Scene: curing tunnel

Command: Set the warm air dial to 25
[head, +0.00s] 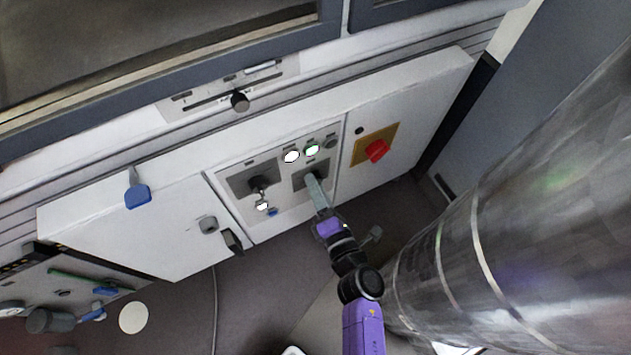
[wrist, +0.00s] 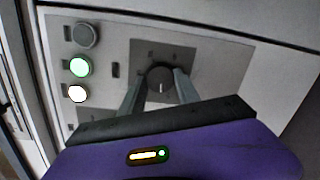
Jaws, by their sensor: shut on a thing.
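A dark round dial knob (wrist: 160,75) stands on a grey square plate (wrist: 215,60) in the wrist view. It has a short pale pointer mark on its face. The scale and lettering around it are too small to read. My gripper (wrist: 160,88) has one finger on each side of the knob and is shut on it. In the head view my gripper (head: 314,182) reaches the right-hand dial plate (head: 299,181) and mostly hides the knob. A second dark dial (head: 258,183) sits on the plate to the left. I cannot read which dial is labelled warm air.
Lit white (head: 291,156) and green (head: 312,150) buttons sit above the held dial, with a grey button (head: 330,142) beside them. A red rotary switch (head: 377,150) on yellow is to the right. A slider knob (head: 240,102) is higher up.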

